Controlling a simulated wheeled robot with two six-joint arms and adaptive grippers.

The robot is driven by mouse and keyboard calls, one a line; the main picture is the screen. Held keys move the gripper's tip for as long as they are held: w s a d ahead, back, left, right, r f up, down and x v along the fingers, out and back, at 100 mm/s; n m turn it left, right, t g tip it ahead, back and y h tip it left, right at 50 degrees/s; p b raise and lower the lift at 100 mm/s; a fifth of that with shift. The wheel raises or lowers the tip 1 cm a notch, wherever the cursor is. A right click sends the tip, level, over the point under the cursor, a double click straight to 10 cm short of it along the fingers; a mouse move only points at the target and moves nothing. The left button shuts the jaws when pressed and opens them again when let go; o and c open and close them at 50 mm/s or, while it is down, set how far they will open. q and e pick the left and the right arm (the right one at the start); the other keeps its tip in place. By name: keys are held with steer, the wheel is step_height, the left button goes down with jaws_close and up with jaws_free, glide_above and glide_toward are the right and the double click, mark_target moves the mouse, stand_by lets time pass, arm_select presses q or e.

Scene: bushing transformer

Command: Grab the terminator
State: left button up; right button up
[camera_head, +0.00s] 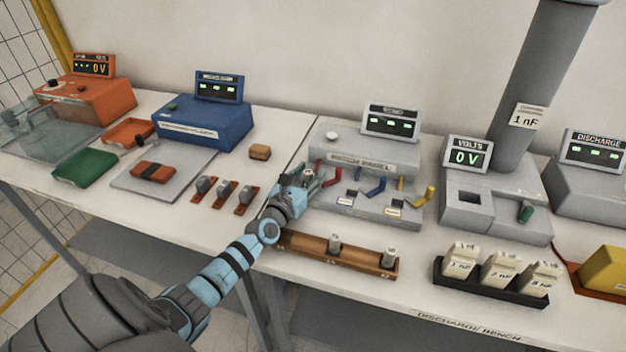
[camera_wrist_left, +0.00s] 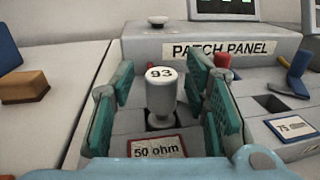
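A pale cylindrical terminator (camera_wrist_left: 160,97) marked "93" stands upright at a dark socket behind the red-edged "50 ohm" label (camera_wrist_left: 157,147) on the grey patch panel (camera_wrist_left: 205,48). My left gripper (camera_wrist_left: 165,95) is open, with one teal finger on each side of the terminator and gaps between. In the head view my left gripper (camera_head: 297,182) is at the left end of the patch panel (camera_head: 361,160) and partly hides that socket. Two more pale terminators (camera_head: 335,243) (camera_head: 390,256) stand in a wooden rack (camera_head: 335,258) in front. My right gripper is not in view.
Red (camera_head: 331,180), blue (camera_head: 375,186) and yellow (camera_head: 424,196) levers stand on the panel beside my gripper. A small brown block (camera_head: 260,152) lies to the left. A black holder with labelled blocks (camera_head: 500,268) stands at the right.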

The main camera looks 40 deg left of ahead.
arm_select(q)
steer(key=shift+s+d+r, duration=0.15)
steer(key=shift+s+r, duration=0.2)
steer(key=shift+s, duration=0.05)
steer(key=c, duration=0.6)
jaws_close()
steer(key=shift+w+f, duration=0.1)
